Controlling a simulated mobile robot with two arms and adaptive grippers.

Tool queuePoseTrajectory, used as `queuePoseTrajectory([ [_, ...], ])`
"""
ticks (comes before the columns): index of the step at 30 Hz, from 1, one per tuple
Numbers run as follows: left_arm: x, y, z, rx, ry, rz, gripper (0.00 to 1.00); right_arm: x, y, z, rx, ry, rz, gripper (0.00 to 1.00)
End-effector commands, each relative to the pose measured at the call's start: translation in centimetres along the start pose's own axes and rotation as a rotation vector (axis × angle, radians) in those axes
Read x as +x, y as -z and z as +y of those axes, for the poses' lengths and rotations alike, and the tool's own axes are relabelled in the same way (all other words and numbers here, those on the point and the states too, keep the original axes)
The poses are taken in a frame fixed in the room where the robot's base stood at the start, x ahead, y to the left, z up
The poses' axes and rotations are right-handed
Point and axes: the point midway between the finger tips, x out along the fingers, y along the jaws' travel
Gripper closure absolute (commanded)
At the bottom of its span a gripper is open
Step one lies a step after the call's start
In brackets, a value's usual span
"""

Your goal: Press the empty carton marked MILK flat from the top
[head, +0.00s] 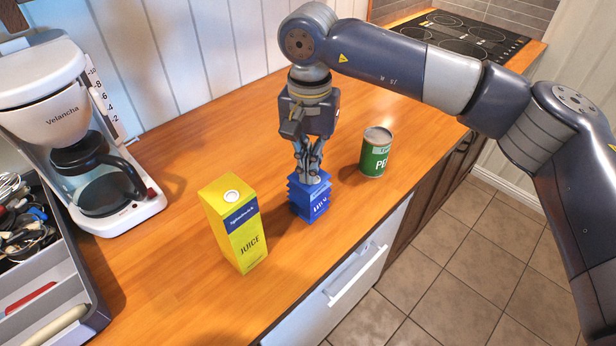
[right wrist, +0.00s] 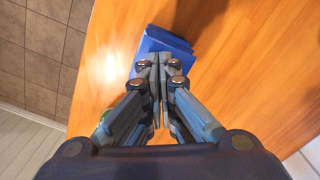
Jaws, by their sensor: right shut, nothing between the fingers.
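The blue milk carton (head: 313,203) stands on the wooden counter in the head view, with folded, creased sides, and is much shorter than the juice carton. Its label is partly readable. My right gripper (head: 310,178) points down at the carton's top, with its fingertips at or on it; I cannot tell for sure whether they touch. The fingers are shut with nothing between them. In the right wrist view the closed fingertips (right wrist: 160,58) lie over the blue carton (right wrist: 163,42), hiding part of its top. My left gripper is not in view.
A yellow juice carton (head: 235,226) stands upright left of the milk carton. A green can (head: 375,153) stands to its right. A coffee maker (head: 60,120) and a grey utensil tray (head: 72,262) are at the left. A cooktop (head: 465,35) is at the back right. The counter's front edge is near.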

Motion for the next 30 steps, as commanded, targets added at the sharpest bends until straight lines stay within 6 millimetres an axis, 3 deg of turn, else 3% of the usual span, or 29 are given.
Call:
queuePoseTrajectory([
  [24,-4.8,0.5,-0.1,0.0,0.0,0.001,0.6,-8.5,0.0,-0.1,0.0,0.003,0.003,1.0],
  [30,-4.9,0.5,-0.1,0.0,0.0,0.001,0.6,-8.9,0.0,0.0,-0.001,0.003,0.002,1.0],
])
